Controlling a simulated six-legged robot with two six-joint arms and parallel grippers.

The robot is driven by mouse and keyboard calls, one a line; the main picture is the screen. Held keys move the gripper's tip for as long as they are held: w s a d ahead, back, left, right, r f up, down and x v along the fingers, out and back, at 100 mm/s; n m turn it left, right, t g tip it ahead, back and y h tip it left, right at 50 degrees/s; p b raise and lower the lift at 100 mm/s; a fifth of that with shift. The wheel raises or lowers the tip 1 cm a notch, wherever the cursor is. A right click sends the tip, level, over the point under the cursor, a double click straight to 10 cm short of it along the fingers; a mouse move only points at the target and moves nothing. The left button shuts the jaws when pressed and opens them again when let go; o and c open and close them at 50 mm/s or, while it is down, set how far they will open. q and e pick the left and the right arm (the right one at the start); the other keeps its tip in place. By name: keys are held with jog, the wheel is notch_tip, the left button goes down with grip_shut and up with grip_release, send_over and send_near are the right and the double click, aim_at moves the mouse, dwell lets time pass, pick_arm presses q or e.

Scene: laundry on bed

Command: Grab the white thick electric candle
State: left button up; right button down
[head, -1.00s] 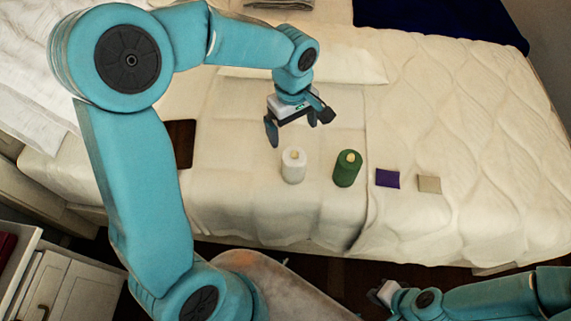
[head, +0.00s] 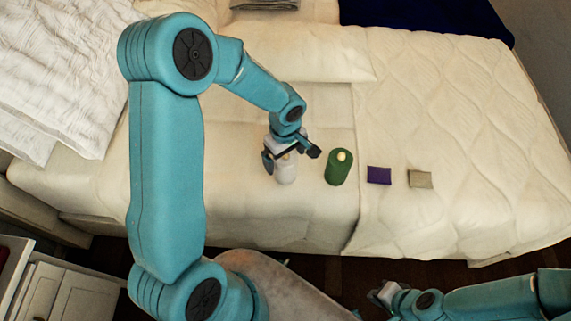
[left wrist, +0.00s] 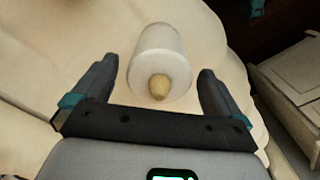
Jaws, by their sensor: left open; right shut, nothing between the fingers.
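The white thick electric candle (head: 286,174) stands on the bed, its top partly hidden by my left gripper (head: 290,157) in the head view. In the left wrist view the candle (left wrist: 157,58) shows its white body and yellowish tip, lying between the two fingers of the left gripper (left wrist: 155,88). The fingers are open, with a gap on either side of the candle. My right gripper (head: 382,296) is shut and empty, low in the head view, away from the candle.
A green candle (head: 338,168) stands just right of the white one. A purple item (head: 379,176) and a beige item (head: 420,179) lie further right on the bed (head: 455,120). A white cabinet (head: 75,300) stands at lower left.

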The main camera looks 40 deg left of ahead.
pick_arm(q)
jog(key=shift+f, duration=0.65)
jog(key=c, duration=1.2)
jog(key=shift+r, duration=0.1)
